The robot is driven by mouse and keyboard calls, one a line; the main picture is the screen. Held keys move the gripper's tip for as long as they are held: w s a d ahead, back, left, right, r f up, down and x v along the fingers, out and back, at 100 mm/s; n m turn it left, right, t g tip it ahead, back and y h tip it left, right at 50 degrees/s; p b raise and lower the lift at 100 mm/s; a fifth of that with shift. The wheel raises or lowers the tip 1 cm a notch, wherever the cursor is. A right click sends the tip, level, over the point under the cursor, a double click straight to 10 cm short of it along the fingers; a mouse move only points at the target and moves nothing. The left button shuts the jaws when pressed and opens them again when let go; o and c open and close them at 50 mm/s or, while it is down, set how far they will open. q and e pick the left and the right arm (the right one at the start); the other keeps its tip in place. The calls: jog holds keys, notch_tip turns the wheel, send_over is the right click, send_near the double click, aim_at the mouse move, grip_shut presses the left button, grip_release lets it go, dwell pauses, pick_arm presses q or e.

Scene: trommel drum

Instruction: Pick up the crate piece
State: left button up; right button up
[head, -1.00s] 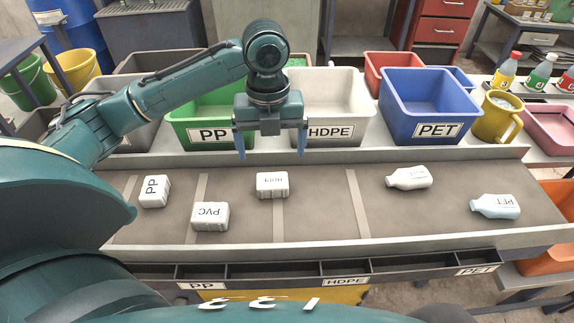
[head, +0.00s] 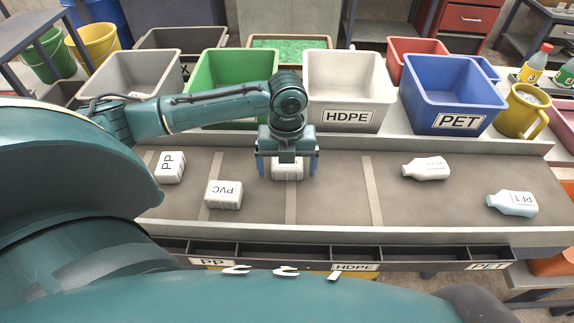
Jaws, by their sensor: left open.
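A white block-shaped piece (head: 287,174) lies on the grey conveyor belt, partly hidden under my left gripper; its label is covered now. My left gripper (head: 286,169) is open, pointing down, with one finger on each side of this piece. I cannot tell whether the fingers touch it. A similar white piece marked PP (head: 170,167) lies to the left, and one marked PVC (head: 223,194) lies nearer and left. None is named as the crate piece by its label. My right gripper is not in view.
A white bottle (head: 426,168) and a pale blue PET bottle (head: 512,203) lie on the belt at right. Behind the belt stand a green bin (head: 228,68), a white HDPE bin (head: 347,116) and a blue PET bin (head: 456,110). The belt's middle right is clear.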

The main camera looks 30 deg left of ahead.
aim_at(287, 167)
pick_arm(q)
jog(key=shift+f, duration=0.35)
jog(key=shift+c, duration=0.3)
jog(key=c, duration=1)
notch_tip(287, 167, up, 10)
jog(key=shift+r, duration=0.1)
